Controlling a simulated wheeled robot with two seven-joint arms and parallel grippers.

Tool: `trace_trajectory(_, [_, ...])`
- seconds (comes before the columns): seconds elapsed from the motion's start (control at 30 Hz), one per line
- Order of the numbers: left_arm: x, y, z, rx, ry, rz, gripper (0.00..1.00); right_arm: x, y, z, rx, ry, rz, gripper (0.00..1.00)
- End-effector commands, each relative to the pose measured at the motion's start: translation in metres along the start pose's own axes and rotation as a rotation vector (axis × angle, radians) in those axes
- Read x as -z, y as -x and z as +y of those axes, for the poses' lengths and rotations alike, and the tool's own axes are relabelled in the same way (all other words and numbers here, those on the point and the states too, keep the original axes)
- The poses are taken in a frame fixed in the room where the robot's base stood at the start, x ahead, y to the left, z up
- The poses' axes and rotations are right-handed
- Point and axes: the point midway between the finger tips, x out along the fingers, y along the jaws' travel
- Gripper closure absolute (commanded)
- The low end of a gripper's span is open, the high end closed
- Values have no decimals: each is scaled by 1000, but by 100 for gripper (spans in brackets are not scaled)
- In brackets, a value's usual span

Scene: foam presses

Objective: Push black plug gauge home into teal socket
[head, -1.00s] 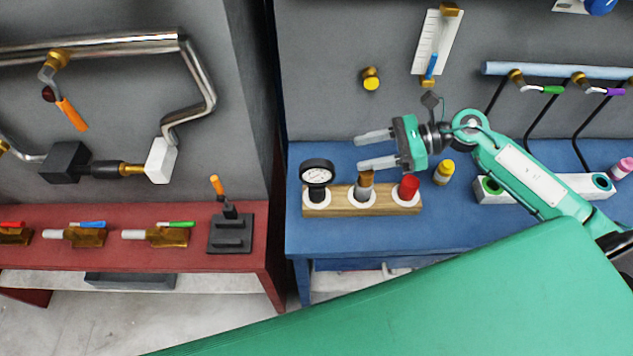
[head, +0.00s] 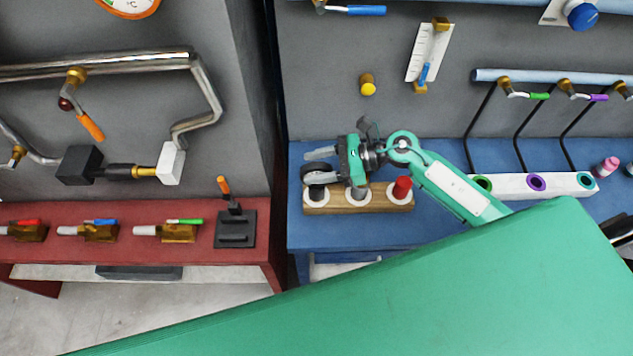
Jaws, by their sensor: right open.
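The black plug gauge (head: 318,191), with a round dial on top, stands at the left end of a wooden rack (head: 340,207); the gripper partly hides its dial. My right gripper (head: 325,163) is open at the gauge, fingers pointing left; one finger shows past the dial's upper edge. I cannot tell whether it touches the gauge. The teal socket (head: 586,181) is the right-hand ring in a white block on the blue table, and it looks empty. My left gripper is not in view.
The rack also holds a red plug (head: 402,188) and a middle plug mostly hidden by my gripper. The white block has a green socket (head: 482,184) and a purple socket (head: 537,183). A pink bottle (head: 607,167) stands right of it. Pipes line the wall behind.

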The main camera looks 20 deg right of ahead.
Motion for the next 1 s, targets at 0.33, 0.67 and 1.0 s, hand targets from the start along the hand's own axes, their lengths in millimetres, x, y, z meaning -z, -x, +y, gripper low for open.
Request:
trace_trajectory(0.33, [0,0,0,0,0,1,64,1,-2,0,0,0,1,69])
trace_trajectory(0.67, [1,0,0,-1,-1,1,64,0,-1,0,1,1,-1,100])
trace_trajectory(1.0, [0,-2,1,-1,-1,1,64,-5,0,-1,1,4,-1,100])
